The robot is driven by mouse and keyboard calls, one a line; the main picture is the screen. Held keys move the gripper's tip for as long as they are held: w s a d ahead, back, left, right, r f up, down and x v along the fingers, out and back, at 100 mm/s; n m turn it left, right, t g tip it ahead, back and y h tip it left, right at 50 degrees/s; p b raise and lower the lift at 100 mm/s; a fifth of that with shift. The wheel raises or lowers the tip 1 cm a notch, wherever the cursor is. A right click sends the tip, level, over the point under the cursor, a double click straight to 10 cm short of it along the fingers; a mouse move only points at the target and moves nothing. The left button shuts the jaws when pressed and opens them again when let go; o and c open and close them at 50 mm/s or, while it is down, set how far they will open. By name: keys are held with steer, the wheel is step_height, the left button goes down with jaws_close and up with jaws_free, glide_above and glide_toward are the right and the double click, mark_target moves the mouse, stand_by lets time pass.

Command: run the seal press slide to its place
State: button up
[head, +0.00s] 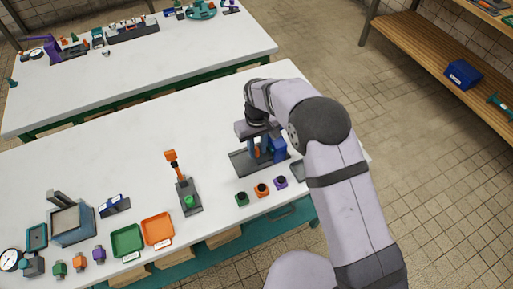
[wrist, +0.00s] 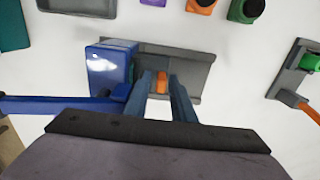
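The seal press stands under my gripper, with a dark grey base plate (head: 243,164) and a blue block (head: 279,149) on its right side in the head view. In the wrist view the blue block (wrist: 108,70) is left of my fingers, with a blue bar (wrist: 55,104) running out to the left. The grey plate (wrist: 195,66) lies behind the fingertips. My gripper (wrist: 162,84) points down at the press with its two fingers apart. A small orange part (wrist: 162,82) shows between the fingertips, with gaps visible on both sides. Whether it is the slide's handle I cannot tell.
Green (head: 242,199), orange (head: 262,190) and purple (head: 281,182) small blocks stand in front of the press. A grey stand with an orange lever (head: 175,165) is to the left. Green (head: 127,241) and orange (head: 158,229) trays lie further left. White bench is clear behind.

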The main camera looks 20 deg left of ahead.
steer(key=shift+w+d, duration=0.1)
stand_by(0.3)
steer(key=s+a, duration=0.3)
steer(key=shift+s+a+r, duration=0.3)
steer(key=shift+a, duration=0.1)
step_height(320, 180, up, 7)
steer(key=d+b, duration=0.1)
steer(key=b, duration=0.1)
steer(key=s+d+r+m, duration=0.1)
steer(key=s+d+m, duration=0.2)
steer(key=d, duration=1.1)
steer(key=s+d+r+m+b, duration=0.1)
steer(key=s+d+m, duration=0.2)
steer(key=d, duration=1.2)
steer(key=shift+d+m, duration=0.15)
steer(key=shift+m, duration=0.15)
